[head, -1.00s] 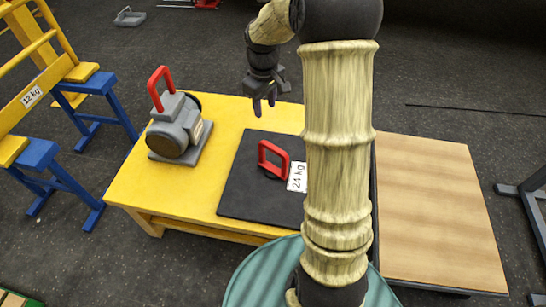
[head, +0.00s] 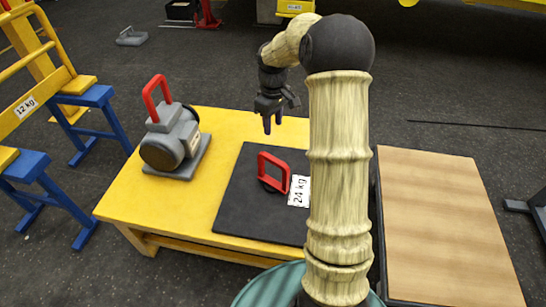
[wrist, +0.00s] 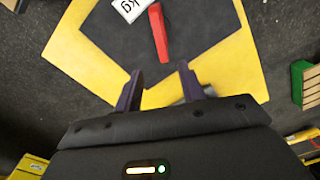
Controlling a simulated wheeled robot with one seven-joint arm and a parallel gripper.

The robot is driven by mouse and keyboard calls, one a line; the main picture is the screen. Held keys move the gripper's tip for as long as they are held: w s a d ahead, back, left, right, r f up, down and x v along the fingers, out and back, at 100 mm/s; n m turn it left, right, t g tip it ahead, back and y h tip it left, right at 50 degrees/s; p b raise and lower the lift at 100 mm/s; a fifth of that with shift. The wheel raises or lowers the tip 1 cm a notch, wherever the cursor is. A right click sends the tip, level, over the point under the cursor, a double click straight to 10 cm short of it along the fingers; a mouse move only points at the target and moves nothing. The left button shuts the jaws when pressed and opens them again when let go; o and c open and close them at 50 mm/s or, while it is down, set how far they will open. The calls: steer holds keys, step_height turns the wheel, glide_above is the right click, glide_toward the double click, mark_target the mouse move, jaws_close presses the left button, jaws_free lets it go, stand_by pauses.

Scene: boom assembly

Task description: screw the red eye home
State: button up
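A red eye (head: 273,171), a squared loop, stands upright on a dark plate (head: 240,205) on the yellow table (head: 130,210). A "24 kg" label (head: 299,191) lies beside it. In the wrist view the red eye (wrist: 159,34) shows from above as a narrow bar, beyond the fingertips. My gripper (head: 274,122) hangs above the table, behind the eye in the head view and apart from it. In the wrist view its two purple fingers (wrist: 160,84) are spread with nothing between them. How far the eye is screwed in cannot be told.
A grey motor-like unit (head: 172,145) with a red handle stands at the table's left. A wooden-topped surface (head: 440,215) is at the right. Yellow and blue trestles (head: 85,95) stand at the left. My arm hides part of the plate's right side.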

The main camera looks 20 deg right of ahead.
mark_target(273, 159)
step_height(273, 159, down, 15)
steer(key=b, duration=0.3)
steer(key=shift+b, duration=0.35)
jaws_close()
steer(key=shift+m+p, duration=0.4)
